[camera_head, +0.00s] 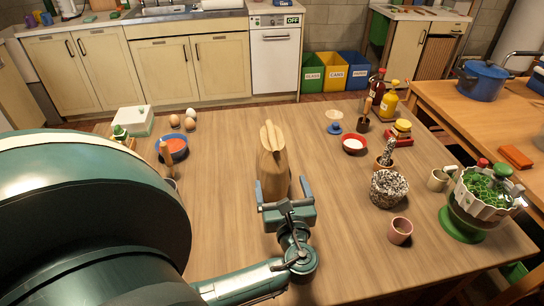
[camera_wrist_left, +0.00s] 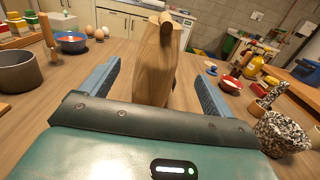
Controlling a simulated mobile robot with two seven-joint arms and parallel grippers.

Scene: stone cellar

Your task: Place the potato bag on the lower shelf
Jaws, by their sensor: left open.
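The bag's lower part is partly hidden by the gripper. My right gripper is not in view. No lower shelf is clearly visible.
On the table (camera_head: 235,240), a blue bowl (camera_head: 173,148) and eggs (camera_head: 190,119) stand left. The table around the bag is clear.

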